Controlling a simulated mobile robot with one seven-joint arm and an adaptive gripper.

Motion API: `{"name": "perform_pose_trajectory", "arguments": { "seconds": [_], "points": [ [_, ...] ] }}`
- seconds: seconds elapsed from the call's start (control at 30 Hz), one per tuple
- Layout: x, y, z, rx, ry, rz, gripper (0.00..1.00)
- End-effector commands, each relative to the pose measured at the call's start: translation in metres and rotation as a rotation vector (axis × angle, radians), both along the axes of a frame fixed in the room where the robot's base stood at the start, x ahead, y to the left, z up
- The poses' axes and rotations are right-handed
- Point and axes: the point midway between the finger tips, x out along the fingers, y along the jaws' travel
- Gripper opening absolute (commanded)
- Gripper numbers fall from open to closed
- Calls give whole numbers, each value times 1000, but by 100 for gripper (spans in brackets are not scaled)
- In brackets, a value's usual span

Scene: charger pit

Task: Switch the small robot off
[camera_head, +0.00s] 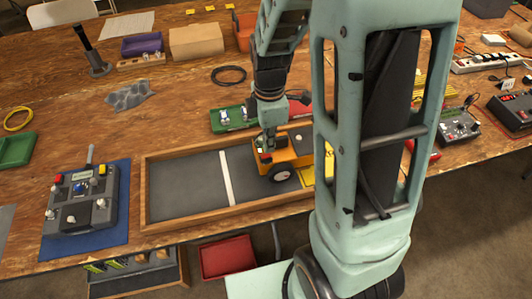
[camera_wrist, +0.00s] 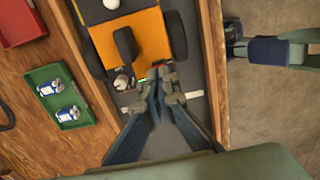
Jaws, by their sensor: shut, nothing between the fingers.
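The small robot (camera_head: 288,155) is a yellow-orange box with black wheels (camera_head: 282,173). It stands at the right part of a wood-framed pit with a dark floor (camera_head: 188,187). In the wrist view its orange body (camera_wrist: 150,38) has a white knob, a black upright part (camera_wrist: 125,42) and a small green and red spot at its near end. My gripper (camera_head: 266,148) points down at the small robot's left end. In the wrist view my gripper (camera_wrist: 160,80) is shut and empty, with its tips close to that end. I cannot tell if they touch it. No switch is clearly visible.
A control box (camera_head: 80,195) lies on a blue mat left of the pit. A green tray (camera_wrist: 40,78) with two small cans lies behind the pit, near a red tray (camera_wrist: 12,28). The pit's wooden rim (camera_head: 215,216) surrounds the small robot. My arm hides the pit's right end.

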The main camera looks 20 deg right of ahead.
Motion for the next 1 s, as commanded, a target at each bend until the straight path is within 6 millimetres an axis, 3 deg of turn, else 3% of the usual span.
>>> {"name": "perform_pose_trajectory", "arguments": {
  "seconds": [1.0],
  "points": [
    [0,0,-7,0,0,0,0]
  ]
}}
